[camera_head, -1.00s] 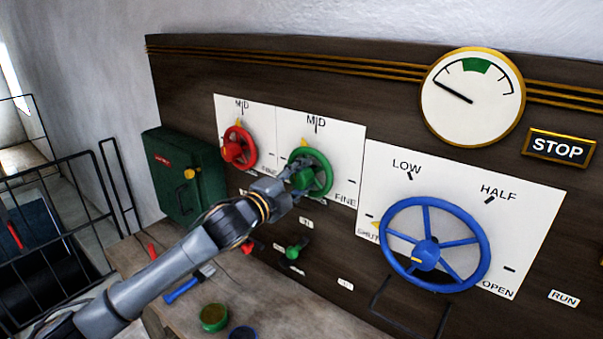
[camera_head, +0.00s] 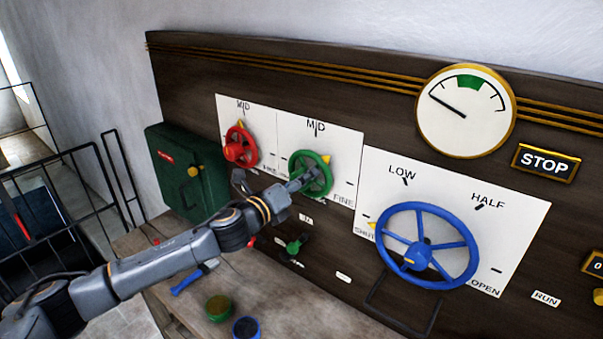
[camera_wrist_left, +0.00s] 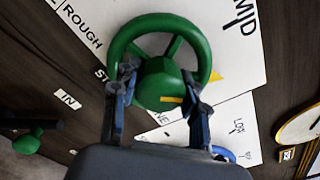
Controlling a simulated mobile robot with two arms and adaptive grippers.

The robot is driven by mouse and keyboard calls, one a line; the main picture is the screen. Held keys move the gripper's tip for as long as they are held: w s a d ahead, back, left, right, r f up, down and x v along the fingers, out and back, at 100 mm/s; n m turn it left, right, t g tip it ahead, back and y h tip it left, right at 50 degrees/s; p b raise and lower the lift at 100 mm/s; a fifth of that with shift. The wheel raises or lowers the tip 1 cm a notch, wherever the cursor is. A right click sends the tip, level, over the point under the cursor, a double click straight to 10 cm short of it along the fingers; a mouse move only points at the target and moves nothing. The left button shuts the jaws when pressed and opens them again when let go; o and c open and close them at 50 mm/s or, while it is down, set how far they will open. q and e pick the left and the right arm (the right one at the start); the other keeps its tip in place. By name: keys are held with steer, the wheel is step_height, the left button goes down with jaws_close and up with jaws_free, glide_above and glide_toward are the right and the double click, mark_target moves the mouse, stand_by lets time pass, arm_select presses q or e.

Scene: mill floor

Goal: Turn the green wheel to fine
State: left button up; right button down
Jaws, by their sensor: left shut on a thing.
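The green wheel (camera_head: 325,176) is on a white dial plate (camera_head: 349,150) marked MID at the top and FINE at the lower right. Its yellow pointer (camera_head: 326,158) is at the wheel's upper right, past the MID mark on the FINE side and well short of the FINE mark. My left gripper (camera_head: 299,183) is shut on the wheel's middle and partly hides it. In the left wrist view, the fingers (camera_wrist_left: 158,84) lie on both sides of the green hub, inside the rim (camera_wrist_left: 205,55). ROUGH shows on the plate there. My right gripper is not in view.
A red wheel (camera_head: 251,150) is close on the left, a large blue wheel (camera_head: 447,281) on the right. A small green handle (camera_head: 296,245) sticks out below. A dark green box (camera_head: 188,178) is at the left. Tools and round pots (camera_head: 218,308) are on the bench.

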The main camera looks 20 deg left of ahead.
arm_select(q)
steer(key=m+p, duration=0.2)
steer(key=m, duration=0.3)
steer(key=shift+m+p, duration=0.35)
steer(key=shift+m, duration=0.05)
steer(key=shift+f+m, duration=0.1)
steer(key=shift+m, duration=1.1)
steer(key=shift+m+p, duration=0.3)
steer(key=shift+m, duration=0.7)
steer(key=o, duration=1.1)
steer(key=shift+o, duration=0.3)
steer(key=v, duration=1.2)
